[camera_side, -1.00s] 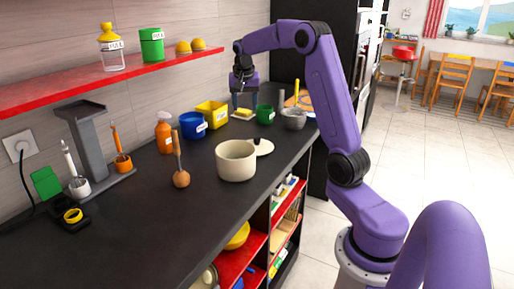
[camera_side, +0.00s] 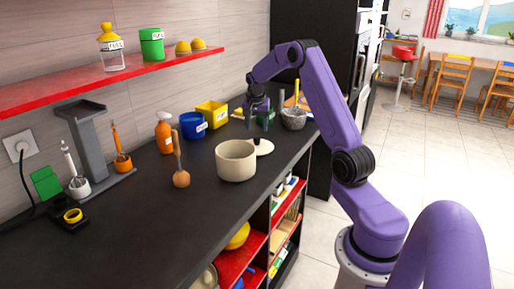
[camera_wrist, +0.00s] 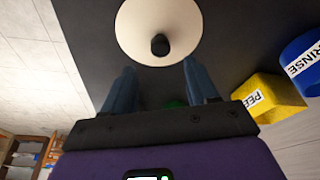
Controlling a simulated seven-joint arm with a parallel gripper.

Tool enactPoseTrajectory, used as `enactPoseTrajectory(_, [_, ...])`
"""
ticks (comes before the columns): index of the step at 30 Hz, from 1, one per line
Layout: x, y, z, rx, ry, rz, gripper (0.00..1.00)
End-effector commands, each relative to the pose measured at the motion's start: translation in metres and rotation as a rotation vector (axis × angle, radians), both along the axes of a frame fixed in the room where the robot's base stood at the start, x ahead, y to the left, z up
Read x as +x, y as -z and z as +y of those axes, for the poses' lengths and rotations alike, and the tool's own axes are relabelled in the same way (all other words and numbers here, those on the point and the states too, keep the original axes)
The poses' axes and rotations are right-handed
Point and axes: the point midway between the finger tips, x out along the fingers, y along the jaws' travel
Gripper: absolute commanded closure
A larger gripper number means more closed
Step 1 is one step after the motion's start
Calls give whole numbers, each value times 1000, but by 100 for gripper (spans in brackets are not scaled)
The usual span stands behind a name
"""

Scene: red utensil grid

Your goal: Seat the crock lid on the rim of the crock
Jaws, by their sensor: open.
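The crock (camera_side: 236,162) is a cream pot standing open on the black counter in the side view. The crock lid (camera_side: 264,147) lies flat on the counter just behind and right of the crock, partly hidden by it. My gripper (camera_side: 257,125) is above the counter beyond the lid. Its two blue fingers (camera_wrist: 161,80) are apart and empty, with the knob ahead of the gap between them.
A blue RINSE bin (camera_side: 193,125), a yellow bin (camera_side: 212,113) and an orange spray bottle (camera_side: 164,134) line the wall. A grey bowl (camera_side: 293,119) stands right of my gripper.

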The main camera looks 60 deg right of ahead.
Motion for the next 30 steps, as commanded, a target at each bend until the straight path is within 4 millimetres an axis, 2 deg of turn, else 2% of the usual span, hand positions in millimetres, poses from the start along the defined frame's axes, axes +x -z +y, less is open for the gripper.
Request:
enactPoseTrajectory(5, [1,9,-2,1,0,0,42])
enactPoseTrajectory(16, [6,53,-10,1,-1,1,42])
enactPoseTrajectory(25, [7,57,-11,0,-1,-1,42])
enactPoseTrajectory(26, [6,57,-11,0,-1,-1,48])
enactPoseTrajectory(30, [6,57,-11,0,0,-1,94])
